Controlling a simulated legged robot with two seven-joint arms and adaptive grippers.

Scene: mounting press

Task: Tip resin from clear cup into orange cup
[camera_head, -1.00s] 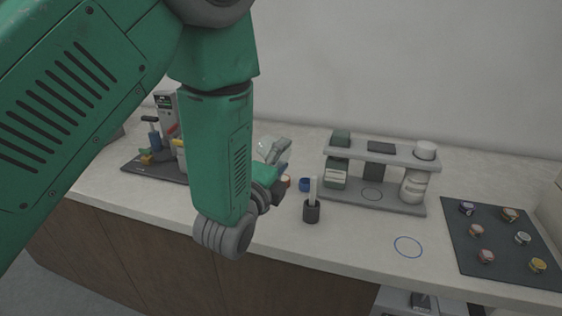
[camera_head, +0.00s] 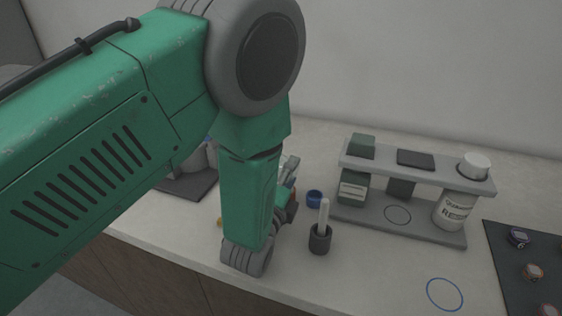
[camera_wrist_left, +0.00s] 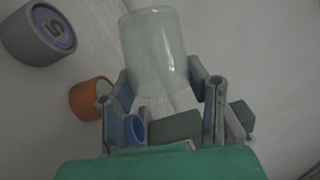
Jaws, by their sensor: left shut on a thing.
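My left gripper (camera_wrist_left: 160,100) is shut on the clear cup (camera_wrist_left: 155,45), which sits between its two fingers in the left wrist view. The cup looks see-through and pale; I cannot make out the resin level. The orange cup (camera_wrist_left: 88,97) is just left of the left finger, partly hidden by it, and apart from the clear cup in the picture. In the head view my forearm hides most of the left gripper (camera_head: 288,172) and the orange cup. My right gripper is in neither view.
A blue cup (camera_head: 314,197) and a dark holder with a white stick (camera_head: 320,240) stand right of my forearm. A rack (camera_head: 400,222) with boxes and a white bottle is behind them. The counter around the blue ring (camera_head: 444,294) is clear.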

